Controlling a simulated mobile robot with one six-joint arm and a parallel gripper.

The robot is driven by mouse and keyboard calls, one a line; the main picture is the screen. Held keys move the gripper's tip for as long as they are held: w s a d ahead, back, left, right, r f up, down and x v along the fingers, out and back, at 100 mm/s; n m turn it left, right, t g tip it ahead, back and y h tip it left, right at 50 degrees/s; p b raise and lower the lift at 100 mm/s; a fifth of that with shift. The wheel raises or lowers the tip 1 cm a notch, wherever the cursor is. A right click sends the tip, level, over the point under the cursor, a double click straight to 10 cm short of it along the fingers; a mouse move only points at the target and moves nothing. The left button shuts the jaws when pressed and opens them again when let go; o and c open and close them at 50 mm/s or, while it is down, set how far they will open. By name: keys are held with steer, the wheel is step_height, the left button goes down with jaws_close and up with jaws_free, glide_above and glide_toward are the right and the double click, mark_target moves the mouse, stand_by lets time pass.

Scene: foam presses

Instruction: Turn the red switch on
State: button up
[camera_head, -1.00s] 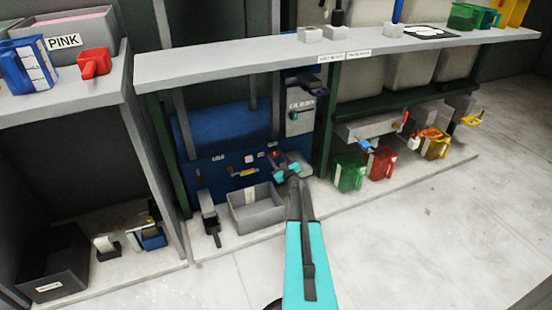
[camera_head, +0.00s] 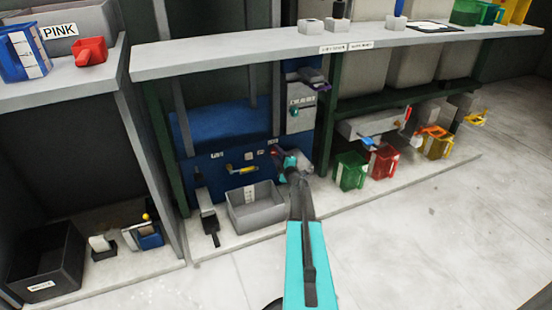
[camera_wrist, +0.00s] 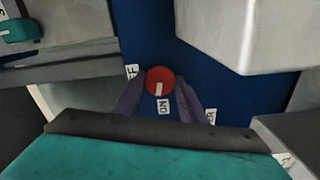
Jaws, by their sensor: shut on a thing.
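The red switch (camera_wrist: 160,80) is a round red knob on a dark blue panel in the wrist view. Its white mark points down toward the ON label (camera_wrist: 164,106). A partly covered label ending in F (camera_wrist: 132,72) is at its upper left. My gripper (camera_wrist: 161,86) has its two purplish fingers on either side of the knob and is shut on it. In the head view my gripper (camera_head: 286,160) is at the blue panel (camera_head: 215,170) under the bench; the switch there is hidden or too small to make out.
A grey bin (camera_head: 256,210) stands left of my arm, below the panel. A pale grey box (camera_wrist: 215,30) juts close to my gripper. The grey bench top (camera_head: 230,55) is overhead. Green (camera_head: 350,170) and red (camera_head: 383,162) jugs stand to the right. The floor at right is clear.

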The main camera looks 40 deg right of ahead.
steer(key=shift+w+a+n+b, duration=0.15)
steer(key=shift+n+b, duration=0.6)
steer(key=shift+n, duration=0.75)
steer(key=o, duration=1)
steer(key=shift+p+v, duration=2.1)
steer(key=shift+v, duration=4.8)
